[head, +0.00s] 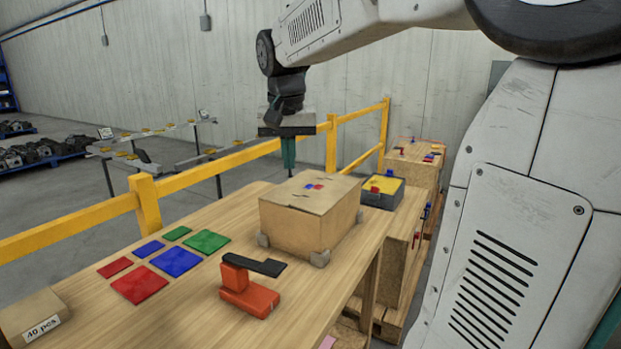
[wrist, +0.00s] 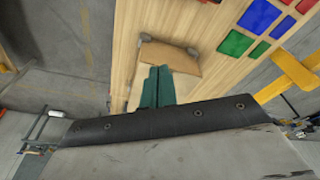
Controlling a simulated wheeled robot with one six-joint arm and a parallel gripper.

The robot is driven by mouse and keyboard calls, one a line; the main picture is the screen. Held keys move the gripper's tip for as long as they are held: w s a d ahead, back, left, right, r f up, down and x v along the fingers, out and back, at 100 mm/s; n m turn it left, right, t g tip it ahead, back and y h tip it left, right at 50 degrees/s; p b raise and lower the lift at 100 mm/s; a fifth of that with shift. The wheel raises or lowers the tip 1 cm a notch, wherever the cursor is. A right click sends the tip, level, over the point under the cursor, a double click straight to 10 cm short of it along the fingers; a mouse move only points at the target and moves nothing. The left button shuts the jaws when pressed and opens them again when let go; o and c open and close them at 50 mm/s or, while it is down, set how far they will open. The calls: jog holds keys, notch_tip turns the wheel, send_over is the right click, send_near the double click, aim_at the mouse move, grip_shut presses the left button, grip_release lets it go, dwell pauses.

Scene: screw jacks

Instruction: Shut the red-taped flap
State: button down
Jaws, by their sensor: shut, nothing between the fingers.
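A brown cardboard box (head: 297,222) stands on the wooden table. Its top flaps look down, nearly flat, with small red tape (head: 311,187) and blue tape (head: 319,184) marks near the middle. Whether the red-taped flap lies fully flat I cannot tell. My gripper (head: 289,170) points down with its teal fingers together and empty, over the far part of the box top; whether it touches is unclear. In the wrist view the shut fingers (wrist: 160,70) cover part of the box (wrist: 170,54), and no tape shows there.
Grey corner blocks (head: 320,258) sit at the box's base. A red-orange clamp with a black arm (head: 249,288) stands in front. Coloured squares (head: 175,260) lie at left. A dark bin with yellow contents (head: 382,190) is behind right. A yellow rail (head: 225,163) runs along the far side.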

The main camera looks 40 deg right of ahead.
jog(key=w+d+m, duration=0.3)
jog(key=w+d, duration=0.5)
jog(key=d, duration=0.1)
jog(key=m+h, duration=0.1)
jog(key=m, duration=0.2)
send_near(316, 186)
jog(key=x, duration=0.5)
jog(key=shift+f, duration=0.6)
